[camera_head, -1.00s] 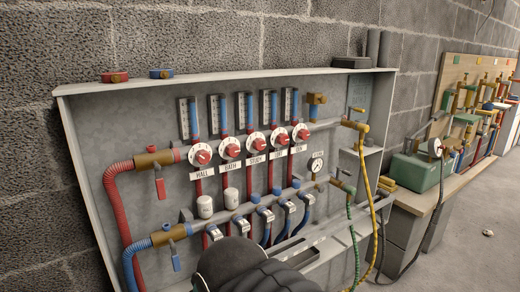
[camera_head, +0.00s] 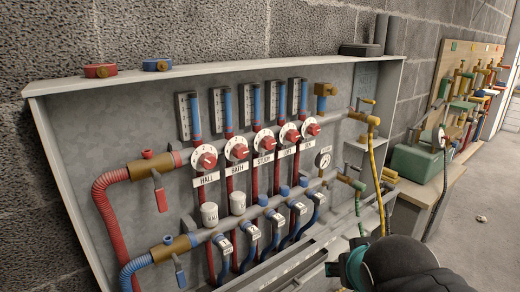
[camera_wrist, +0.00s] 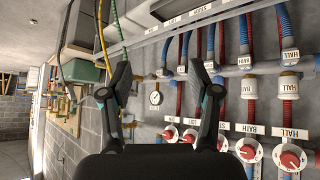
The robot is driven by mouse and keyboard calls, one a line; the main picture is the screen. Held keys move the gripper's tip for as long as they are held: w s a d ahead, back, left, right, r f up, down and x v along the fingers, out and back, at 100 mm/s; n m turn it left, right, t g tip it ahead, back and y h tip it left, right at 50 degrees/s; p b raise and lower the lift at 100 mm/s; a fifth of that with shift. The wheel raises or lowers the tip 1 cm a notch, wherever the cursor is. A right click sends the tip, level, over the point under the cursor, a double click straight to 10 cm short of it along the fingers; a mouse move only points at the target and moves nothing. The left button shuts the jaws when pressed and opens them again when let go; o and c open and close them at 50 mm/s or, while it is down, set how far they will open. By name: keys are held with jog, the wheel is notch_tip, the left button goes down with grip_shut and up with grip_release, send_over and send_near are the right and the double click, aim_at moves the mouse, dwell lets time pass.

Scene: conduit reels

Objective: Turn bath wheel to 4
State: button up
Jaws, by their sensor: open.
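The bath wheel (camera_head: 237,149) is a white numbered dial with a red knob, second from left in a row of several like wheels, above the BATH label (camera_head: 237,168). Its setting is too small to read. In the wrist view the bath wheel (camera_wrist: 248,150) is at the lower right, beside the hall wheel (camera_wrist: 290,157), with the picture upside down. My gripper (camera_wrist: 157,80) is open and empty, its dark fingers apart, in front of the panel and touching no wheel. In the head view my arm is at the bottom right, well away from the bath wheel.
The hall wheel (camera_head: 204,157) and the third wheel (camera_head: 264,141) flank it closely. Below are white caps (camera_head: 209,214) and blue-piped valves. A pressure gauge (camera_head: 323,159) and yellow hose (camera_head: 378,190) are at the right. The cabinet's top ledge (camera_head: 200,76) sticks out.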

aim_at(243, 152)
jog(key=w+r+n+t+p, duration=0.1)
jog(key=w+r+t, duration=0.5)
jog(key=w+r, duration=0.4)
jog(key=w+a+r+n+y+p, duration=0.1)
jog(key=a+r+n+y, duration=0.15)
jog(key=a+y, duration=0.35)
jog(key=w+a+r+n+y, duration=0.1)
jog(key=a+n+y, duration=0.3)
jog(key=a+y, duration=0.2)
jog(key=shift+t+h, duration=0.3)
jog(key=shift+t, duration=0.1)
jog(key=x, duration=1.3)
jog(key=shift+s+a+b, duration=0.1)
jog(key=shift+a+b, duration=0.1)
jog(key=shift+b, duration=0.2)
jog(key=shift+r, duration=0.1)
jog(key=c, duration=1.2)
